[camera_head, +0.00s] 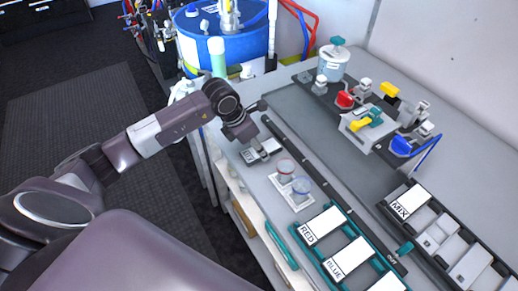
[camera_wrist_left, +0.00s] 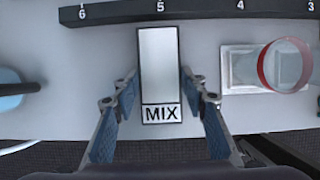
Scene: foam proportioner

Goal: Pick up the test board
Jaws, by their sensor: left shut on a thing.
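A pale flat board (camera_wrist_left: 160,70) with the label MIX on its near end lies between my left gripper's fingers in the left wrist view; I take it for the test board. In the head view the board (camera_head: 249,156) is on the grey bench near its front edge, partly hidden by the gripper. My left gripper (camera_wrist_left: 159,84) is shut on the board, one finger along each long side. In the head view this gripper (camera_head: 260,150) points down at the bench. I cannot tell whether the board is lifted. My right gripper is not in view.
A dark numbered rail (camera_wrist_left: 200,12) runs behind the board. A clear cup with a red rim (camera_head: 285,167) and a blue-rimmed one (camera_head: 301,186) stand close on the right. A teal rack (camera_head: 343,224) with RED and BLUE cards is nearer. A blue tank (camera_head: 235,45) stands behind.

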